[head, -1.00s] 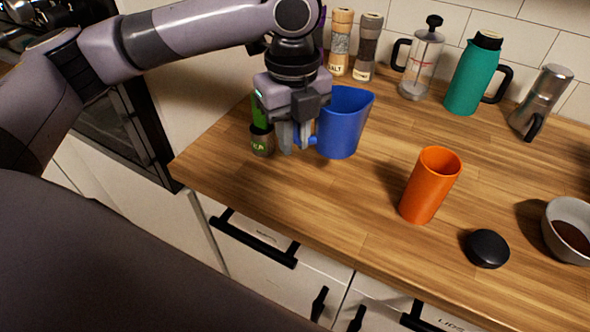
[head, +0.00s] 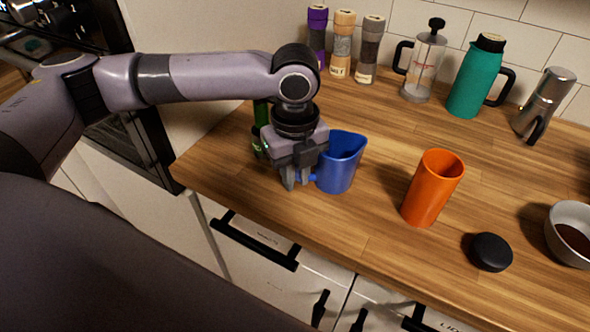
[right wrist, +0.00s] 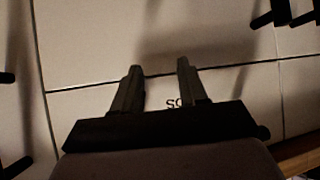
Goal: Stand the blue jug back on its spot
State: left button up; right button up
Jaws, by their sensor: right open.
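The blue jug (head: 338,165) is upright at the left of the wooden counter in the head view, its open top facing up. My left gripper (head: 293,183) is at the jug's left side, shut on its handle, most of which the fingers hide. The jug's base is at or just above the counter; I cannot tell if it touches. My right gripper (right wrist: 158,70) shows in the right wrist view, open and empty, in front of pale cabinet fronts. No marked spot for the jug is visible.
An orange cup (head: 432,188) stands right of the jug, with a black lid (head: 489,252) and a grey bowl (head: 572,232) beyond. A green item (head: 261,115) is partly hidden behind my left gripper. Grinders (head: 341,45), a French press (head: 424,65), a teal flask (head: 475,78) and a moka pot (head: 541,105) line the back.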

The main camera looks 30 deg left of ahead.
pick_arm(q)
jog(key=o, duration=0.4)
jog(key=shift+r, duration=0.1)
notch_tip(320, 180, up, 12)
jog(key=shift+r, duration=0.1)
dwell(0.6)
